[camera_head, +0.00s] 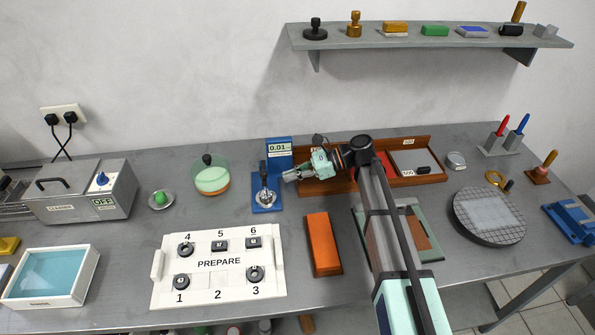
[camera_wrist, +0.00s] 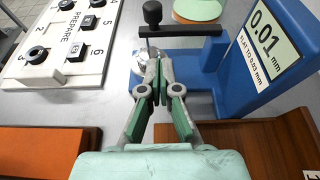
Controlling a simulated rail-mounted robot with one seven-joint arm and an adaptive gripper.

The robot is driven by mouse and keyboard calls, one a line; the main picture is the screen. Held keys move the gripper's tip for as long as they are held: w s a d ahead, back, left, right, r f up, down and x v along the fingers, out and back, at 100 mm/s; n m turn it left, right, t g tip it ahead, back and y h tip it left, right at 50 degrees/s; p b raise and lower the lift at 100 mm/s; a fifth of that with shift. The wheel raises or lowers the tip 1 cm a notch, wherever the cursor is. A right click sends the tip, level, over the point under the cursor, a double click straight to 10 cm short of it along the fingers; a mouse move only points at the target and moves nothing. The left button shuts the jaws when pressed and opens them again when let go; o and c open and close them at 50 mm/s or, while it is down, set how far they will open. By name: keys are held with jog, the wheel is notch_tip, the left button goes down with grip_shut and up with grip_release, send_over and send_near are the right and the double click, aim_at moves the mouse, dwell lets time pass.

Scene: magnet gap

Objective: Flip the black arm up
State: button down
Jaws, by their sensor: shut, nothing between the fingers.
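A blue gauge stand (camera_wrist: 235,88) with a tall post and a "0.01 mm" display (camera_wrist: 268,45) is ahead and to the right in the wrist view. A black arm (camera_wrist: 185,30) reaches level from the post to the left, with a black knob (camera_wrist: 152,12) and a thin rod at its outer end. In the head view the stand (camera_head: 270,209) is at mid-table, with the arm (camera_head: 263,172) seen nearly end-on. My gripper (camera_wrist: 157,62) is shut and empty, its tips just short of the rod and below the arm in the picture. The tips partly hide a shiny round part; contact cannot be told.
The white PREPARE board (camera_head: 218,265) is left of my gripper, with an orange block (camera_head: 322,245) nearer. A wooden tray (camera_head: 434,150) runs along the back. Grey table is bare between board and stand.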

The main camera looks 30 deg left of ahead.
aim_at(264, 174)
jog(key=shift+p+x, duration=0.6)
jog(key=shift+x, duration=2.4)
jog(key=shift+r, duration=0.15)
